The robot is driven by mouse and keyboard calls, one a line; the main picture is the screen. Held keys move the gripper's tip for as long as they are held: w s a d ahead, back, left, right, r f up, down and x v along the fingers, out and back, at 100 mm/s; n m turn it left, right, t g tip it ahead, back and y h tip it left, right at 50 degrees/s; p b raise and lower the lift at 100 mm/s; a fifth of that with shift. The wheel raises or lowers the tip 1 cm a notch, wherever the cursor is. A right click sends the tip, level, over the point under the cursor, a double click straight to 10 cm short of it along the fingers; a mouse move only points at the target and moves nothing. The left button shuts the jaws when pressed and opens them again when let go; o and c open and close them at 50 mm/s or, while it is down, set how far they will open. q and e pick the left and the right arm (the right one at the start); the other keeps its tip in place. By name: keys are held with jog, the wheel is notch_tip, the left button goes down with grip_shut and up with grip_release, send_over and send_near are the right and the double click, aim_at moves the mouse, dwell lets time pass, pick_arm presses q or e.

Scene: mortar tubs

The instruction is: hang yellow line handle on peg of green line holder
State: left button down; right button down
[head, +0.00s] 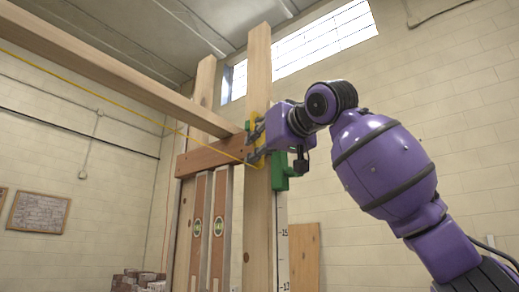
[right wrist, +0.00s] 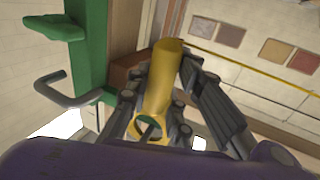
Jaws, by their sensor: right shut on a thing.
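The yellow line handle (right wrist: 164,82) is a yellow tube with a ring at its near end, seen in the right wrist view. My right gripper (right wrist: 158,92) is shut on it, with dark fingers on both sides. In the head view my right gripper (head: 256,142) is beside the wooden post, and little of the handle shows. The green line holder (head: 280,172) is on the post, just below and right of the gripper. In the right wrist view, the holder (right wrist: 88,62) has a bent grey peg (right wrist: 66,92) left of the handle, apart from it. My left gripper is out of view.
The upright wooden post (head: 258,215) stands close to my right gripper. A yellow line (head: 130,90) runs from the upper left to the post, below a long wooden beam (head: 110,68). Two levels (head: 208,228) stand left of the post.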

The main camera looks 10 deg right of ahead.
dwell(0.3)
jog(key=c, duration=1.5)
grip_release()
jog(key=o, duration=0.6)
jog(key=o, duration=0.6)
jog(key=shift+c, duration=0.2)
jog(key=v, duration=1.2)
